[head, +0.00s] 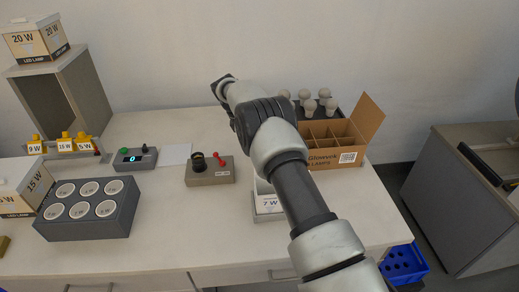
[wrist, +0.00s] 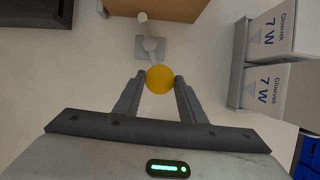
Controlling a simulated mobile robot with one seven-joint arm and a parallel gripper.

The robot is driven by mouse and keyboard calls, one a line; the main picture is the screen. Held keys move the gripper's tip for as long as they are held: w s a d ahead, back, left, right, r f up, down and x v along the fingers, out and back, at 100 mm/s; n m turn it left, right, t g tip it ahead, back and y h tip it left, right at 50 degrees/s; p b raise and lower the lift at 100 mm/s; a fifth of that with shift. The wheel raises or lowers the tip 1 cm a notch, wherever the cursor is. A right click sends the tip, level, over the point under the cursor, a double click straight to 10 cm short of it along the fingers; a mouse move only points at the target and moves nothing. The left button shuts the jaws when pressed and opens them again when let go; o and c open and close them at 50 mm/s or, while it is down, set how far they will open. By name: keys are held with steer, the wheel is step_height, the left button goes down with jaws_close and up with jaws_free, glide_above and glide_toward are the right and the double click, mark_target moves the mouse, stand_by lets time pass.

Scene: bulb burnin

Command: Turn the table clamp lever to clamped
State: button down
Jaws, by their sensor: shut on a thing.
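In the wrist view, a round yellow knob (wrist: 159,79) sits between the two fingertips of my gripper (wrist: 160,84), which is shut on it. Just beyond the knob, a pale grey post and arm (wrist: 148,42) stand on a small grey square plate (wrist: 139,47) on the table; this looks like the table clamp lever. Whether its setting is clamped cannot be told. In the head view, my arm hides the knob, the lever and my gripper.
An open cardboard carton (head: 350,157) stands close beyond the lever. 7 W boxes (wrist: 268,88) in a grey holder stand to the right in the wrist view. A grey block with a red lever (head: 210,177) and a dark six-hole tray (head: 105,228) stand further left in the head view.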

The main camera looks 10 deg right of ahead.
steer(key=shift+w+a+m, duration=0.1)
steer(key=shift+w+m, duration=0.15)
steer(key=shift+m, duration=0.25)
stand_by(0.3)
steer(key=c, duration=1.1)
jaws_free()
step_height(320, 180, up, 10)
steer(key=shift+f+p, duration=0.1)
steer(key=shift+p, duration=0.5)
steer(key=shift+a, duration=0.1)
